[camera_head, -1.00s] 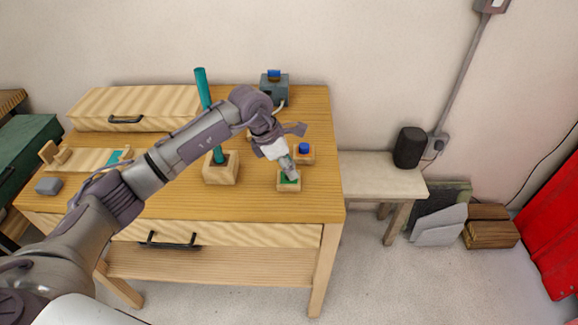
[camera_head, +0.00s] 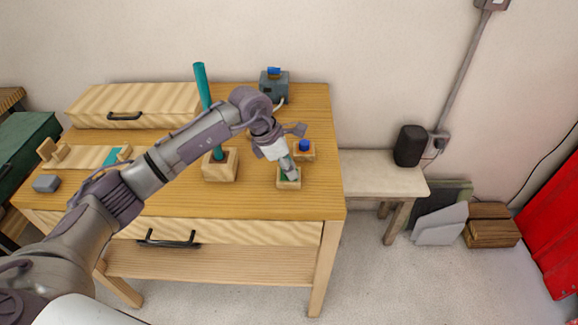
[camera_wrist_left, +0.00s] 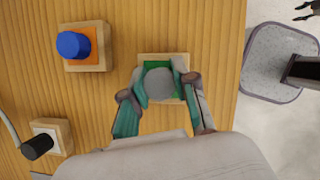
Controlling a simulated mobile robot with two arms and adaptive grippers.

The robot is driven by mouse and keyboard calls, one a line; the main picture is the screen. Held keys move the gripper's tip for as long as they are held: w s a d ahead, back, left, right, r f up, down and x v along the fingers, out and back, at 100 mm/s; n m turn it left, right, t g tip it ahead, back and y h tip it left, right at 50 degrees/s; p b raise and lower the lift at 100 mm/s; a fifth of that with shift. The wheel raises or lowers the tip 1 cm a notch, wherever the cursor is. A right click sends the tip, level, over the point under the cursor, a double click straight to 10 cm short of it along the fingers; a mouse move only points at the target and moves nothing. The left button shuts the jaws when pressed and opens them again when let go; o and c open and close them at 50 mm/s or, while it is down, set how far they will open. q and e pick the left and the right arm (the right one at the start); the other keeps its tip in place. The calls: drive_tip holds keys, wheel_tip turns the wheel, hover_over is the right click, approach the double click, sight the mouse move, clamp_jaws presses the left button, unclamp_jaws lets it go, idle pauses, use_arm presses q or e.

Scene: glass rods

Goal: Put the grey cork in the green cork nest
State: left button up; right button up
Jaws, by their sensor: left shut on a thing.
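The green cork nest (camera_head: 297,185) is a small wooden block with a green top near the right front of the table. It also shows in the left wrist view (camera_wrist_left: 180,62). My left gripper (camera_head: 289,174) is directly over this nest, pointing down. In the left wrist view my left gripper (camera_wrist_left: 160,92) is shut on the round grey cork (camera_wrist_left: 159,84), which sits between its fingertips over the green square. I cannot tell whether the cork's lower end is inside the nest. In the head view the fingers mostly hide the cork. My right gripper is not clearly seen.
A blue cork (camera_wrist_left: 73,45) stands in an orange nest (camera_wrist_left: 97,60) beside the green one. A black cork (camera_wrist_left: 37,146) sits in a white-topped block. A teal rod (camera_head: 203,87) stands in a wooden holder (camera_head: 221,171) to the left. The table's right edge is close.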

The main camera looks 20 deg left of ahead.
use_arm(q)
drive_tip(key=o, duration=0.5)
drive_tip(key=shift+f, duration=0.2)
drive_tip(key=shift+s, duration=0.1)
drive_tip(key=shift+w+p+v, duration=0.2)
drive_tip(key=shift+p+v, duration=0.55)
drive_tip(key=shift+v, duration=0.3)
drive_tip(key=p+v, duration=0.4)
drive_tip(key=v, duration=0.5)
drive_tip(key=shift+d, duration=0.1)
